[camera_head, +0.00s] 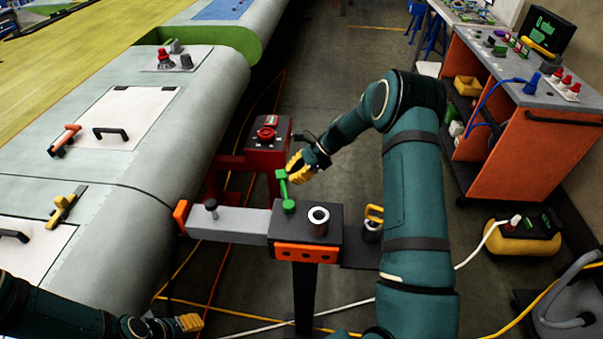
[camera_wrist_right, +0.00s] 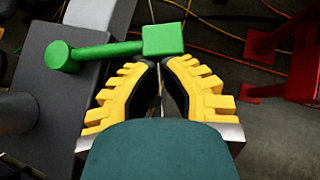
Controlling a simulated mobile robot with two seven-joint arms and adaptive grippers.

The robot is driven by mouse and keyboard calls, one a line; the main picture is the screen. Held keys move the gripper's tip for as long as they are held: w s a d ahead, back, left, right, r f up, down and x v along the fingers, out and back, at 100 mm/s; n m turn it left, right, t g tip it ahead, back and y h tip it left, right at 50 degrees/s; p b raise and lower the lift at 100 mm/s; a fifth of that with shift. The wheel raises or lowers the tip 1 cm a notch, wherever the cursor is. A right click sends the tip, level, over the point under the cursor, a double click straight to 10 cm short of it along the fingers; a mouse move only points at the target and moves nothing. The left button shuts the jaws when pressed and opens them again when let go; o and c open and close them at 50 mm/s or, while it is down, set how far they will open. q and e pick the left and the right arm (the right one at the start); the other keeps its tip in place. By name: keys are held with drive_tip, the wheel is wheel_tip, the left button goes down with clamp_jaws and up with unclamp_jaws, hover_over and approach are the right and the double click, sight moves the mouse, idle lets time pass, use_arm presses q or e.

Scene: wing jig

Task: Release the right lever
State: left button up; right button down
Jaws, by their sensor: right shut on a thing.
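The green lever (camera_head: 282,186) stands on the dark block (camera_head: 329,229) of the jig stand, its arm rising from a round green pivot. In the right wrist view the lever (camera_wrist_right: 108,51) runs from the pivot at left to a square green end block. My right gripper (camera_head: 296,168) is at the lever's upper end. Its yellow fingers (camera_wrist_right: 161,67) are closed together at that end block, shut on the lever; the exact contact is partly hidden. My left gripper (camera_head: 191,322) is low at the left, away from the lever, and its finger gap does not show clearly.
A grey bar (camera_head: 230,223) with an orange end reaches from the block to the wing panel (camera_head: 120,215). A red stand (camera_head: 268,135) with a red knob is just behind the lever. An orange cart (camera_head: 500,130) stands at right. Cables cross the floor.

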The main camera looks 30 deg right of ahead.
sight(284, 172)
drive_tip(key=shift+w+a+n+g, duration=0.3)
drive_tip(key=shift+a+n+g, duration=0.15)
drive_tip(key=shift+a+n, duration=0.1)
drive_tip(key=shift+w+a+n+g, duration=0.3)
drive_tip(key=shift+a+n+g, duration=0.15)
drive_tip(key=shift+n, duration=0.1)
drive_tip(key=shift+w+a, duration=0.2)
drive_tip(key=shift+a, duration=0.4)
use_arm(q)
drive_tip(key=shift+f, duration=0.1)
